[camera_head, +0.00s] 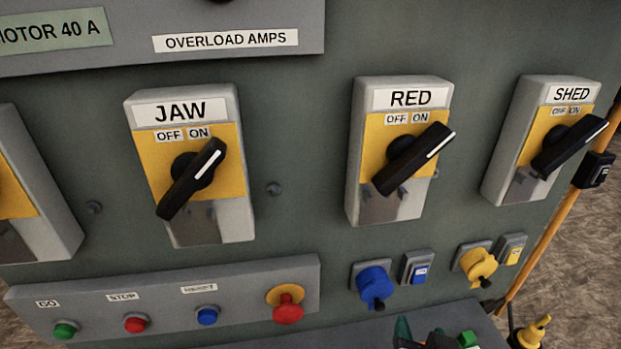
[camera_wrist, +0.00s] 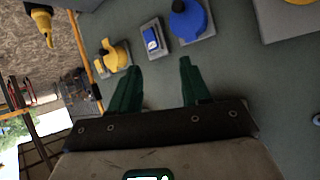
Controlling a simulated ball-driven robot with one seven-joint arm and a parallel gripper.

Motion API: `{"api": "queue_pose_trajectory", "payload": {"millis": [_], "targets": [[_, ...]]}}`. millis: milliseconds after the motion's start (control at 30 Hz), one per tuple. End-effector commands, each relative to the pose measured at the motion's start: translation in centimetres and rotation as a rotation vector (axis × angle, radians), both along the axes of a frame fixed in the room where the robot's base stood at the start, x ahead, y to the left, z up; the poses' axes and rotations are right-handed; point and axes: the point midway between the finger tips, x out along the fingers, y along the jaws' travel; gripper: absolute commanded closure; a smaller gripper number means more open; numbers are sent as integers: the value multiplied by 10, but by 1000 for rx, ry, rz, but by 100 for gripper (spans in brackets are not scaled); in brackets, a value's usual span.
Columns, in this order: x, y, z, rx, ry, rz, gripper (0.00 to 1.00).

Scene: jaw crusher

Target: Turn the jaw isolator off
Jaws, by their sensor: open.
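The jaw isolator (camera_head: 218,222) is a grey box with a yellow plate in the head view, left of centre, labelled JAW, OFF and ON. Its black handle (camera_head: 190,180) is tilted, with its white-lined end up and to the right, beside the ON label. My gripper (camera_head: 436,337) shows only in part at the bottom edge, below and right of the jaw isolator. In the wrist view my gripper (camera_wrist: 160,66) has its green fingers apart with nothing between them. The jaw isolator is not identifiable in the wrist view.
The RED (camera_head: 355,200) and SHED (camera_head: 500,190) isolators stand to the right, with similarly tilted handles. Below are a button box (camera_head: 180,300) with a red mushroom button (camera_head: 288,303), a blue socket (camera_head: 375,285) and a yellow socket (camera_head: 478,265). An overhanging panel (camera_head: 130,60) is above.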

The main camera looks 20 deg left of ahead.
Motion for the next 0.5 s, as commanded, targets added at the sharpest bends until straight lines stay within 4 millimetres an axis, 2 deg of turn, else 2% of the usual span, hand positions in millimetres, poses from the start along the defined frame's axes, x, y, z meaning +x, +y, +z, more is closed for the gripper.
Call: {"api": "queue_pose_trajectory", "payload": {"millis": [33,200,333,500], "targets": [[-4,32,24,59,-53,32,53],[-32,116,98,282,-191,96,53],[-68,166,148,463,-251,145,53],[-112,206,193,652,-277,190,53]]}}
